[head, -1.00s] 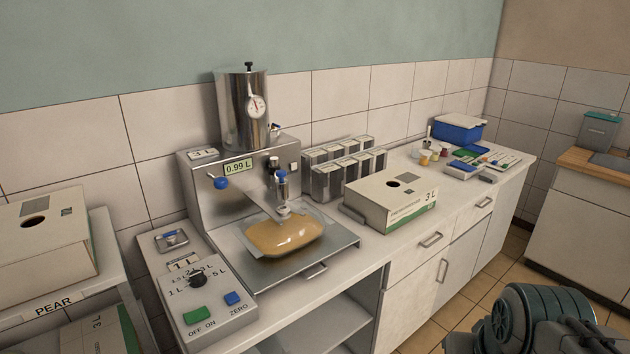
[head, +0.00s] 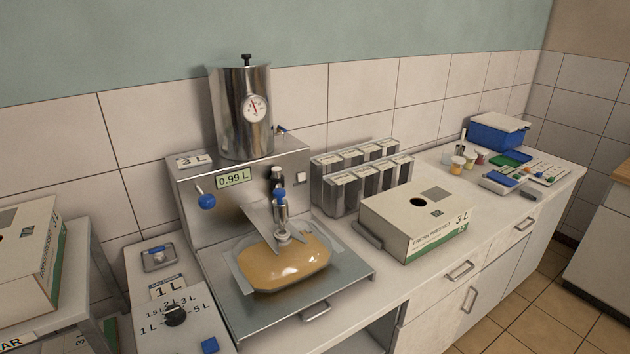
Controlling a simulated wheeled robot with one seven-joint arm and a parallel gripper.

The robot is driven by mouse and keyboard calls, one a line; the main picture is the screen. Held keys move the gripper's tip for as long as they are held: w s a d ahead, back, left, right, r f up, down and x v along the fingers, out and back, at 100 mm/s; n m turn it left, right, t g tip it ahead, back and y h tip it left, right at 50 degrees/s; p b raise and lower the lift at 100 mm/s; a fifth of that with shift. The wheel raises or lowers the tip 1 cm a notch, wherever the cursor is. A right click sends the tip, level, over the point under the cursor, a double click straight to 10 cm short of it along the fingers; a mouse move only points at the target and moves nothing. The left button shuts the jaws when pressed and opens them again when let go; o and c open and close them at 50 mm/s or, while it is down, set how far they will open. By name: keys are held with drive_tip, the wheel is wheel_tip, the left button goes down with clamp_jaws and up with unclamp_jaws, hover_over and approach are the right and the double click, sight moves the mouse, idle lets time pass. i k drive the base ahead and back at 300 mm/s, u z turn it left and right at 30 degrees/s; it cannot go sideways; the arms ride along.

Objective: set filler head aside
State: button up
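The filler head (head: 281,215) is a small metal valve with a blue knob on top. It stands upright over the spout of a filled, amber-coloured bag (head: 285,266) and seems to touch it. The bag lies on the metal tray (head: 350,272) of the filling machine (head: 185,200), whose display reads 0.99 L. A bent metal plate beside the head covers part of the bag's back edge. My gripper is not in view.
A control box (head: 172,325) with a dial stands front left. A 3 L carton (head: 415,222) and a row of metal holders (head: 362,178) stand right of the machine. Small jars and a blue bin (head: 497,134) are farther right. Some counter between is bare.

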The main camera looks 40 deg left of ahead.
sight(281, 207)
drive_tip(key=u, duration=0.4)
drive_tip(key=i, duration=0.85)
drive_tip(key=u, duration=0.8)
